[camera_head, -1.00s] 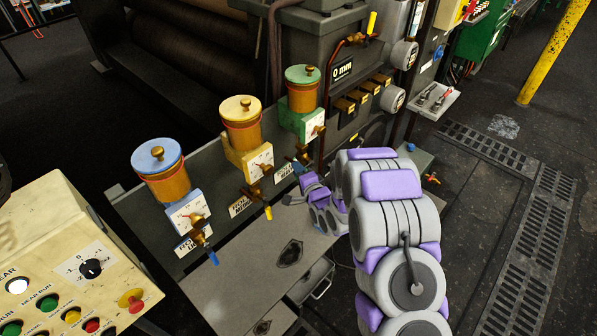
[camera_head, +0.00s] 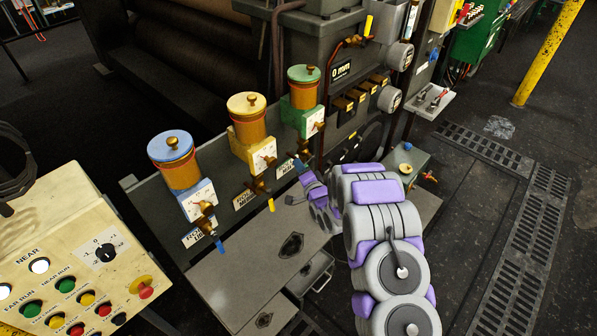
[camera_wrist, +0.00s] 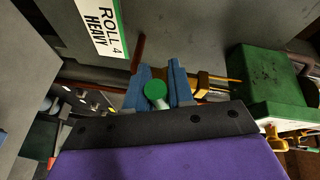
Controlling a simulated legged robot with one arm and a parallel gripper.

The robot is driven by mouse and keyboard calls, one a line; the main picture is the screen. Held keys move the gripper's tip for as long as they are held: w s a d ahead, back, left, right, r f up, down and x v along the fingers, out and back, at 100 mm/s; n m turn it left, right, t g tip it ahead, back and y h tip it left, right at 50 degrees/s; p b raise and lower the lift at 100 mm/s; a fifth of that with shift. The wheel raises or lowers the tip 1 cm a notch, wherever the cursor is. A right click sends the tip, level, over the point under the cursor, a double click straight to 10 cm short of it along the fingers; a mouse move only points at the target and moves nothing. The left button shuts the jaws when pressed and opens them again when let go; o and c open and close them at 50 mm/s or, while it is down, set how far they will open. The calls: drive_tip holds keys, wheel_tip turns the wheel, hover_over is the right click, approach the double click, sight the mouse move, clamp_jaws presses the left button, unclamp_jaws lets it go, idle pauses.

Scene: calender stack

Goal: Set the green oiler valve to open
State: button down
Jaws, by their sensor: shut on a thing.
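The green oiler (camera_head: 303,88) stands at the back right of a row of three, with a green lid, an amber cup and a white dial on a green block. The green block (camera_wrist: 265,80) fills the right of the wrist view. Its brass valve (camera_wrist: 203,84) lies just beyond my fingers. My gripper (camera_wrist: 160,78) has blue fingers, shut on the green-ended valve handle (camera_wrist: 155,91). In the head view, my gripper (camera_head: 299,166) is at the valve below the green oiler, and the handle is hidden there.
A yellow oiler (camera_head: 247,118) and a blue oiler (camera_head: 173,160) stand to the left with their own levers. A grey ledge (camera_head: 245,275) lies below. A button console (camera_head: 70,250) is at lower left. A ROLL 4 HEAVY label (camera_wrist: 98,25) is close to my fingers.

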drive_tip(key=shift+w+d+f+n+t+y+p, duration=0.25)
drive_tip(key=shift+f+n, duration=0.25)
drive_tip(key=shift+n, duration=0.45)
drive_tip(key=shift+w+d+f+n+t+y+p, duration=0.15)
drive_tip(key=shift+f+n+t+y+p, duration=0.3)
drive_tip(key=shift+n, duration=0.55)
drive_tip(key=shift+w+d+f+n+t+y+p, duration=0.1)
drive_tip(key=shift+w+f+n+t+y+p, duration=0.1)
drive_tip(key=shift+f+n, duration=0.55)
drive_tip(key=shift+r+n, duration=0.15)
drive_tip(key=shift+n, duration=0.15)
drive_tip(key=c, duration=1.1)
unclamp_jaws()
drive_tip(key=shift+r, duration=0.15)
drive_tip(key=shift+p+v, duration=2.85)
drive_tip(key=shift+v, duration=5.85)
